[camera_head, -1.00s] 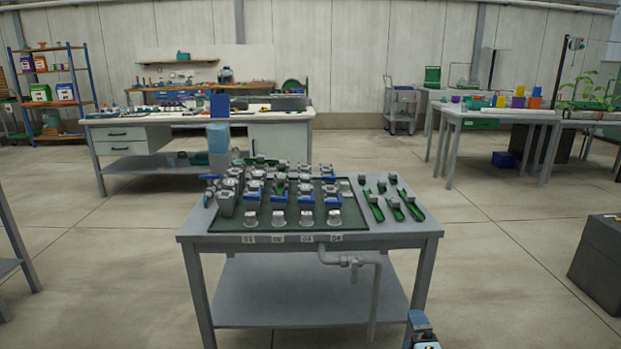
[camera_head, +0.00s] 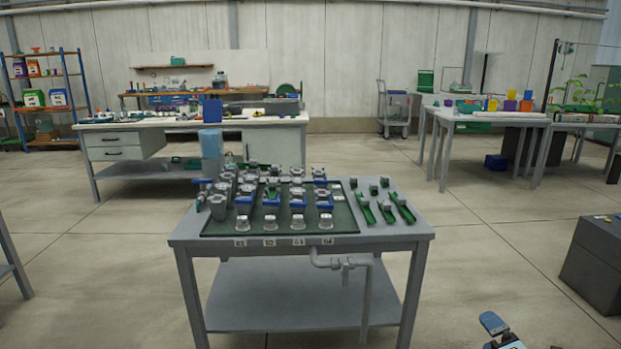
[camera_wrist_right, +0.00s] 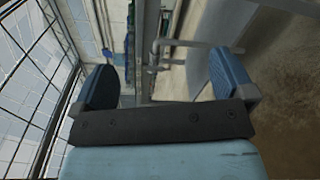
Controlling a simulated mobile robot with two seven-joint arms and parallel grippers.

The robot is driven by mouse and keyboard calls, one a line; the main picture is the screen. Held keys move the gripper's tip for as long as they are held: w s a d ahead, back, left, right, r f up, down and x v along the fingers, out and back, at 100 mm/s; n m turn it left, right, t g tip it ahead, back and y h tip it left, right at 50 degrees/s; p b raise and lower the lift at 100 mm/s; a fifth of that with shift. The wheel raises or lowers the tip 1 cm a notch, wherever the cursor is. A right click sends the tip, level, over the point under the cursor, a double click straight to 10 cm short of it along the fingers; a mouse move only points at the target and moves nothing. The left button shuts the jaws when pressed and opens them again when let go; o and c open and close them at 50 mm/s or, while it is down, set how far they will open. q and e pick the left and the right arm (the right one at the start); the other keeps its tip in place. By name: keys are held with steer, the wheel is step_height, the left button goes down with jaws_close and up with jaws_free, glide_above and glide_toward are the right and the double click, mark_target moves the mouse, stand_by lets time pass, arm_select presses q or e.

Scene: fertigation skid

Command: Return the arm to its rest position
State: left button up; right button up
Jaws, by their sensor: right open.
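My right gripper (camera_head: 497,330) shows at the bottom right edge of the head view, low on the right of the skid table and apart from it. In the right wrist view the two blue fingers of the right gripper (camera_wrist_right: 165,88) stand wide apart with nothing between them. The skid table (camera_head: 400,238) stands in the middle of the head view with its grey and blue fittings on a dark green mat (camera_head: 343,216). My left gripper is not in view.
A grey pipe with a valve (camera_head: 346,264) hangs under the table's front edge. Green channel pieces (camera_head: 385,212) lie at its right. A dark box (camera_head: 597,262) stands on the floor at far right. Open floor (camera_head: 490,260) lies between table and box.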

steer(key=s+a+r+m+g+y, duration=0.35)
steer(key=s+a+m+y, duration=0.55)
steer(key=s+a, duration=1.3)
steer(key=s+a+r+m, duration=0.4)
steer(key=s+r+m, duration=0.1)
steer(key=s, duration=0.2)
steer(key=w+a+r+m+t+h, duration=0.1)
steer(key=w+a+r+m+t, duration=0.25)
steer(key=r+m, duration=0.2)
arm_select(q)
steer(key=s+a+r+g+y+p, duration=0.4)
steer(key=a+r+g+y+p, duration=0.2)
steer(key=p, duration=3.1)
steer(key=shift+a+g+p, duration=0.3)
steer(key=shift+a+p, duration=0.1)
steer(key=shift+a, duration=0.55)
arm_select(e)
steer(key=s+d+r+g+h, duration=0.4)
steer(key=d+r+g+h, duration=0.1)
steer(key=d+g+h, duration=0.1)
steer(key=shift+d+r+g, duration=0.3)
steer(key=shift+d, duration=0.55)
